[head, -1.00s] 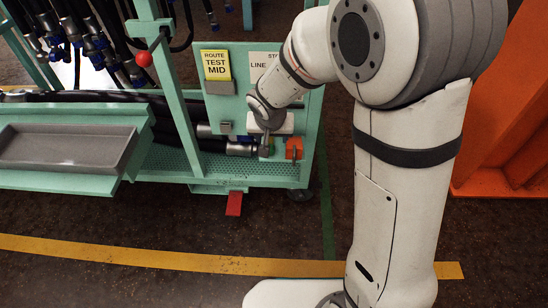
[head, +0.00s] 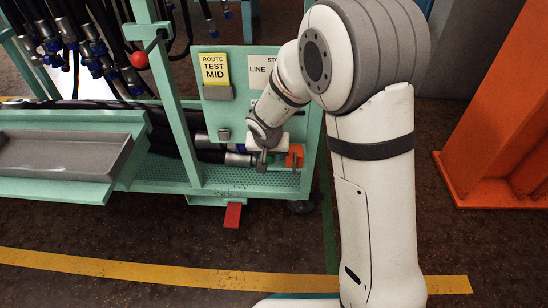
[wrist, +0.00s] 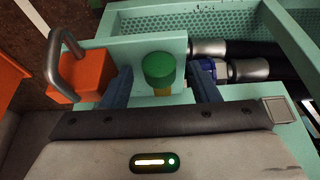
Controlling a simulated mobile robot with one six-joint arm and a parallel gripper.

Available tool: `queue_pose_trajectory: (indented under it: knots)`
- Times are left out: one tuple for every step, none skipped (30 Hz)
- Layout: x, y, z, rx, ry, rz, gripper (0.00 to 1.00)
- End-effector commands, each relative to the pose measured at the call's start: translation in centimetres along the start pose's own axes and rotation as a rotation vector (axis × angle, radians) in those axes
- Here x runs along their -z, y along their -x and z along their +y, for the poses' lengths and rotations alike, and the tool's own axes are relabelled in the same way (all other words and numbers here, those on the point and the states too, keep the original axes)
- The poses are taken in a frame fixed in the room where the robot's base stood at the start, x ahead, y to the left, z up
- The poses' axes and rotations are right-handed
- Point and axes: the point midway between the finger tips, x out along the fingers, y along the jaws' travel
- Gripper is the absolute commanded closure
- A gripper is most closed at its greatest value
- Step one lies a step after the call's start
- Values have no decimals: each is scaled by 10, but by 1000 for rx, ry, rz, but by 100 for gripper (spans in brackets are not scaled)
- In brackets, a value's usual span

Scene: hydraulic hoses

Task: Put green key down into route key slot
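The green key (wrist: 159,68) is a short round green knob with a brassy yellow part below it. In the wrist view it stands at a pale green plate (wrist: 125,52), between my fingers. My gripper (wrist: 161,84) has its two blue fingers apart, with a visible gap on each side of the key. In the head view my gripper (head: 262,160) is low at the cart's right end, just left of an orange block. The route key slot cannot be made out; whether the key is seated in it is hidden.
The orange block (wrist: 80,78) with a metal handle is close left of my fingers. Hose ends with metal collars (wrist: 247,70) lie close on the right. A yellow route card (head: 215,69) hangs on the panel above. A grey tray (head: 65,155) is at the left.

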Motion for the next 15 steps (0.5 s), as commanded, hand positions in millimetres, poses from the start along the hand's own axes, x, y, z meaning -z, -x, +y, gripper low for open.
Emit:
queue_pose_trajectory:
  knots:
    - [0, 0, 0, 0, 0, 0, 49]
    - [0, 0, 0, 0, 0, 0, 51]
    - [0, 0, 0, 0, 1, 0, 55]
    - [0, 0, 0, 0, 1, 0, 57]
    - [0, 0, 0, 0, 1, 0, 59]
    - [0, 0, 0, 0, 1, 0, 63]
    - [0, 0, 0, 0, 1, 0, 65]
    - [0, 0, 0, 0, 1, 0, 68]
    - [0, 0, 0, 0, 1, 0, 71]
    - [0, 0, 0, 0, 1, -1, 73]
    - [0, 0, 0, 0, 1, 0, 76]
    - [0, 0, 0, 0, 1, -1, 79]
    - [0, 0, 0, 0, 1, -1, 82]
    - [0, 0, 0, 0, 1, -1, 84]
    - [0, 0, 0, 0, 1, -1, 87]
